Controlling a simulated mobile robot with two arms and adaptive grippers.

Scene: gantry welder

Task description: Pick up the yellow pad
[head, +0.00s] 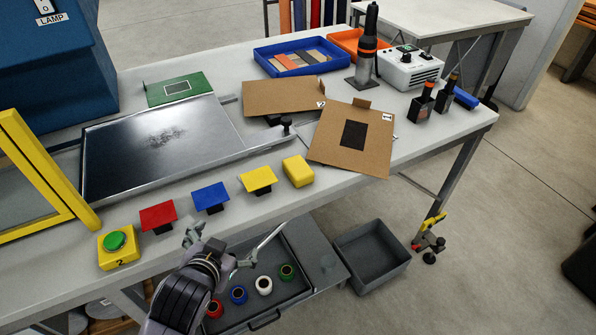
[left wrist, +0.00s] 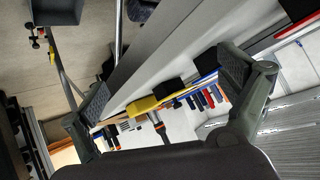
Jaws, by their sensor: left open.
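The yellow pad (head: 257,179) is a flat yellow plate, tilted on a small black stand near the table's front edge. It is between the blue pad (head: 210,197) and a yellow block (head: 298,171). The red pad (head: 158,217) is farther left. My left gripper (head: 237,231) is open and empty, in front of the table edge and apart from the yellow pad. In the left wrist view, the open fingers (left wrist: 165,84) frame part of the table edge, and the yellow block (left wrist: 142,105) shows between them. My right gripper is not in view.
A metal plate (head: 150,140) and cardboard sheets (head: 350,140) lie behind the pads. Below the table, an open drawer (head: 262,315) holds several coloured rolls, beside a grey bin (head: 372,262).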

